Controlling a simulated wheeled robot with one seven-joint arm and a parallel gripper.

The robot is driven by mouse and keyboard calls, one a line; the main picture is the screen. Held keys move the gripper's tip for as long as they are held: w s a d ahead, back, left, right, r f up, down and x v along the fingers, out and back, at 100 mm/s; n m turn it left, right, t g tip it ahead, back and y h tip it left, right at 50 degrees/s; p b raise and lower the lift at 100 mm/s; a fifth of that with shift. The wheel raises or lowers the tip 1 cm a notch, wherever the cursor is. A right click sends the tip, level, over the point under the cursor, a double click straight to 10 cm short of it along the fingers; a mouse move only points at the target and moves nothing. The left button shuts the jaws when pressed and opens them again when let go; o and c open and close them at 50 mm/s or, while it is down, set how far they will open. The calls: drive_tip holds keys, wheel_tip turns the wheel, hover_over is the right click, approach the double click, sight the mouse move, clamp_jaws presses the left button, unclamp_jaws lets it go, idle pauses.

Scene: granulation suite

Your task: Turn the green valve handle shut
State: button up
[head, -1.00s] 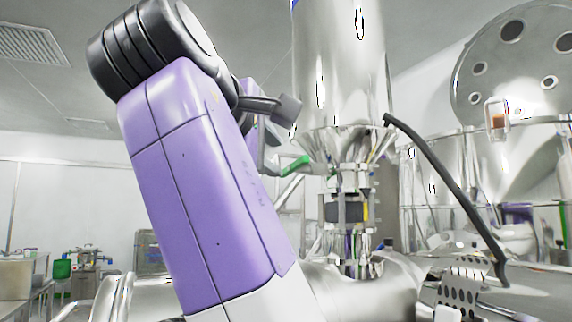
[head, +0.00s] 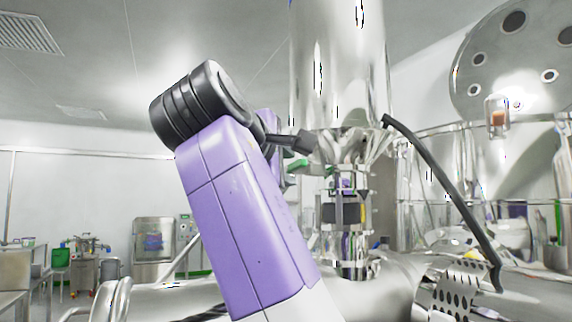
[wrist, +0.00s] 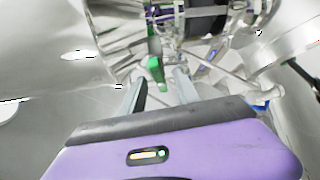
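The green valve handle (head: 314,167) sticks out to the left from the steel fitting below the large cylinder in the head view. In the wrist view the green handle (wrist: 155,70) shows between the tips of my two fingers, with space on both sides. My gripper (wrist: 161,80) is open, and nothing is held. How deep the handle sits between the fingers I cannot tell. In the head view my gripper is beside the handle's outer end, and my purple arm hides part of it.
A steel cylinder (head: 338,65) hangs above the valve fitting. A black hose (head: 440,180) curves down on the right, near a perforated metal piece (head: 447,290). A round lid with ports (head: 518,62) stands at upper right. The left side near my arm is open.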

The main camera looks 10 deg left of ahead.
clamp_jaws()
drive_tip(key=shift+f+m+t+b, duration=0.3)
drive_tip(key=shift+f+b, duration=0.1)
drive_tip(key=shift+b, duration=0.35)
drive_tip(key=shift+r+m+t+b, duration=0.1)
drive_tip(key=shift+m+t+b, duration=0.2)
drive_tip(key=shift+r, duration=0.1)
unclamp_jaws()
drive_tip(key=s+a+b, duration=0.1)
drive_tip(key=s+b, duration=0.2)
drive_tip(key=s, duration=0.4)
drive_tip(key=shift+s+a, duration=0.25)
drive_tip(key=shift+s, duration=0.15)
